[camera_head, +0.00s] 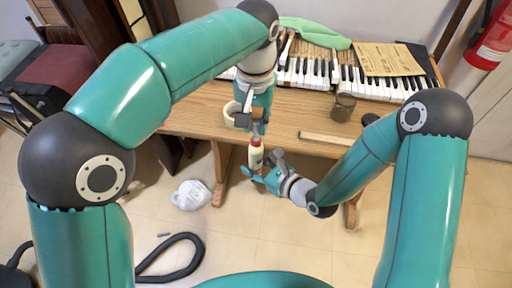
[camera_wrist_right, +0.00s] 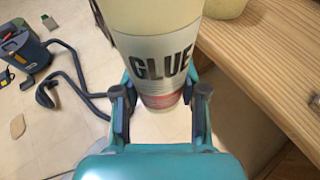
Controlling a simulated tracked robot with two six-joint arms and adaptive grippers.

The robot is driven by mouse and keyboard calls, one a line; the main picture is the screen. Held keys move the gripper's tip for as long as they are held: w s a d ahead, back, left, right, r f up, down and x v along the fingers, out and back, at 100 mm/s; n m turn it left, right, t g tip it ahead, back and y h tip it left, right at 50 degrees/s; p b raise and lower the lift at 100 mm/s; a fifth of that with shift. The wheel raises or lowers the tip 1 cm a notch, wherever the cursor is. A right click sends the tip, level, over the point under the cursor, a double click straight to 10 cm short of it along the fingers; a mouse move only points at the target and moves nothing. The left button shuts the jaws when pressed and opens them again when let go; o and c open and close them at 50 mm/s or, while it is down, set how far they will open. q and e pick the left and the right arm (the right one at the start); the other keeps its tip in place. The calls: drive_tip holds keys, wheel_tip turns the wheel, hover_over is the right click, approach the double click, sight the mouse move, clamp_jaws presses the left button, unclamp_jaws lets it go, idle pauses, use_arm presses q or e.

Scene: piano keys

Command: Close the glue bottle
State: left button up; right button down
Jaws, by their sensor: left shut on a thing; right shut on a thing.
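The glue bottle (camera_head: 256,157) is white with a printed label and stands about upright in front of the table edge. It fills the top middle of the right wrist view (camera_wrist_right: 160,60), with "GLUE" on its label and its top out of frame. My right gripper (camera_head: 257,174) is shut on the bottle's lower part, one finger on each side (camera_wrist_right: 160,105). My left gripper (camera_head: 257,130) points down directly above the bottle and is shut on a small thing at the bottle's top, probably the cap. Its fingers mostly hide that thing, so I cannot tell whether it touches the bottle.
The wooden table (camera_head: 290,115) carries piano keys (camera_head: 300,73), a tape roll (camera_head: 232,113), a brown cup (camera_head: 344,107) and a wooden strip (camera_head: 325,140). A white bag (camera_head: 191,195) and a black hose (camera_head: 195,262) lie on the floor. The floor below the bottle is clear.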

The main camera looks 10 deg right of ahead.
sight(255, 131)
use_arm(q)
drive_tip(key=shift+f, duration=0.15)
drive_tip(key=shift+f, duration=0.8)
drive_tip(key=shift+f, duration=0.55)
idle(0.4)
